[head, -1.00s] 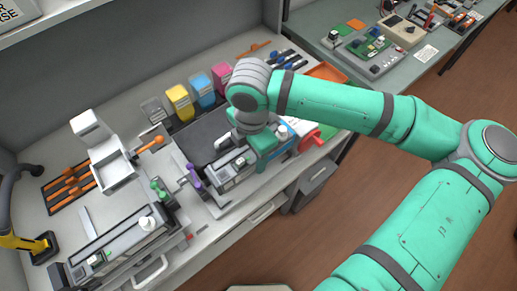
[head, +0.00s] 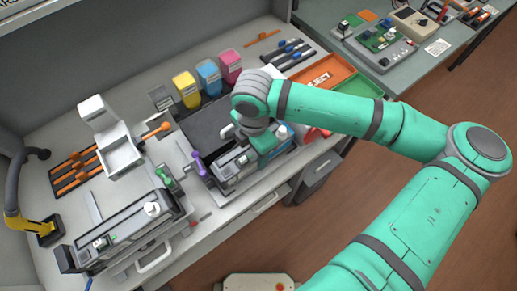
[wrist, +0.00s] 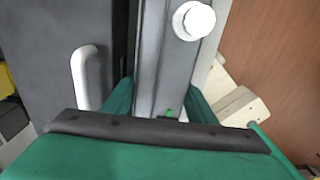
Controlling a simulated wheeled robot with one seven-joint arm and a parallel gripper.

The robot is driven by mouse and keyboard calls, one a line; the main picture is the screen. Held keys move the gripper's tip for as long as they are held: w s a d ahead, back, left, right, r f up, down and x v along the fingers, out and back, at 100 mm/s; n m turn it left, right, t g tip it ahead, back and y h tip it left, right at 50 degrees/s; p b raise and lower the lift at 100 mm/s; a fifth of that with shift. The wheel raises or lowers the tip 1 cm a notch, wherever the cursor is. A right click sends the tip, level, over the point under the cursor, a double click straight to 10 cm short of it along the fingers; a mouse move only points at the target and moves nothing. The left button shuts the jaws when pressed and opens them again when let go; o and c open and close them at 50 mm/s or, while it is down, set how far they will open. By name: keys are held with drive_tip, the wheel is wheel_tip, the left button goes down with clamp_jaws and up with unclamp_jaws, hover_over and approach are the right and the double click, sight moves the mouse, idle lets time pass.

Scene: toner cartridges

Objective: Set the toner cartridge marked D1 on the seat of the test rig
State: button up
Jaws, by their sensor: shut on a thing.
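My gripper (head: 262,158) is shut on a long grey toner cartridge (head: 238,166) with a white knob, at the front of the bench beside a purple lever (head: 198,162). In the wrist view the cartridge (wrist: 165,65) runs between my teal fingers (wrist: 160,100). Its mark is not legible, and I cannot tell whether its underside touches anything. Another grey cartridge-like unit (head: 120,232) with a white knob lies at the front left, beside a green lever (head: 163,178). I cannot tell for sure which fixture is the test rig; its seat is not clearly visible.
A white stand with a tray (head: 122,157) and orange-handled tools (head: 75,172) are at left. Yellow (head: 187,90), blue (head: 208,77) and pink (head: 230,67) bottles stand behind a dark mat (head: 205,120). An orange tray (head: 325,75) and a green tray (head: 357,85) are at right.

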drive_tip(key=shift+s+d, duration=0.15)
idle(0.5)
drive_tip(key=shift+f, duration=0.45)
idle(0.8)
drive_tip(key=o, duration=1.8)
wheel_tip(320, 180, up, 10)
drive_tip(key=shift+f, duration=0.15)
drive_tip(key=shift+r, duration=0.55)
